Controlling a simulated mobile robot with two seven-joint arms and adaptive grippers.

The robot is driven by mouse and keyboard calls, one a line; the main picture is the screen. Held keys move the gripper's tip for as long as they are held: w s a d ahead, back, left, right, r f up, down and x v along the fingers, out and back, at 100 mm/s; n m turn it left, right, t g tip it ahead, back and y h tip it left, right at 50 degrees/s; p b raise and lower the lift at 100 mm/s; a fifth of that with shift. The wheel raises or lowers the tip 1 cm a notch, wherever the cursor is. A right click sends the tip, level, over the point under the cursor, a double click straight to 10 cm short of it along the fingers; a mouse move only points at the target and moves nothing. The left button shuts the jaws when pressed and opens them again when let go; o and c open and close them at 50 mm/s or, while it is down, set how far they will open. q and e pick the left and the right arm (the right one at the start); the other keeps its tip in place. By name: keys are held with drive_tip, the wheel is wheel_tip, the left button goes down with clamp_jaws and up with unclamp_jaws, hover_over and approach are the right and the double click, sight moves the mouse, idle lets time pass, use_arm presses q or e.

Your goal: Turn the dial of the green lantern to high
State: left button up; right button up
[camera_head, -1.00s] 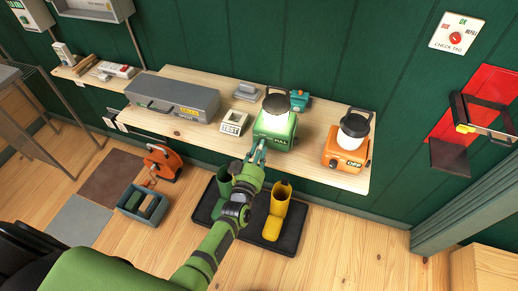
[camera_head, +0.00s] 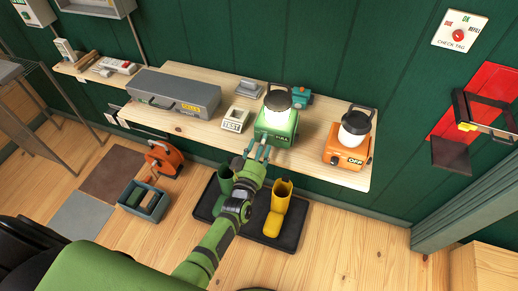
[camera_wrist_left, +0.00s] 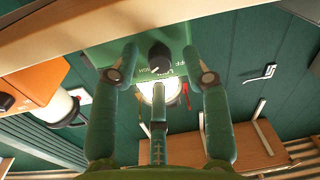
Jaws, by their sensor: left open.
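The green lantern (camera_head: 273,126) stands on the wooden shelf, its globe glowing white. In the left wrist view a dark round dial (camera_wrist_left: 159,57) shows on its green front, with lettering beside it too small to read surely. My left gripper (camera_head: 259,151) is at the lantern's front, just off the shelf edge. It is open, its fingers (camera_wrist_left: 160,73) spread with the dial between the two outer ones in the wrist picture. I cannot tell whether any finger touches the dial. The dial's setting is unclear. My right gripper is not in view.
An orange lantern (camera_head: 346,142) marked OFF stands to the right on the shelf (camera_head: 205,131). A TEST block (camera_head: 235,120) and a grey case (camera_head: 172,95) are to the left. A teal item (camera_head: 301,97) sits behind the green lantern.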

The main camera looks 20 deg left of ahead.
use_arm(q)
drive_tip(key=s, duration=1.2)
drive_tip(key=shift+d, duration=0.15)
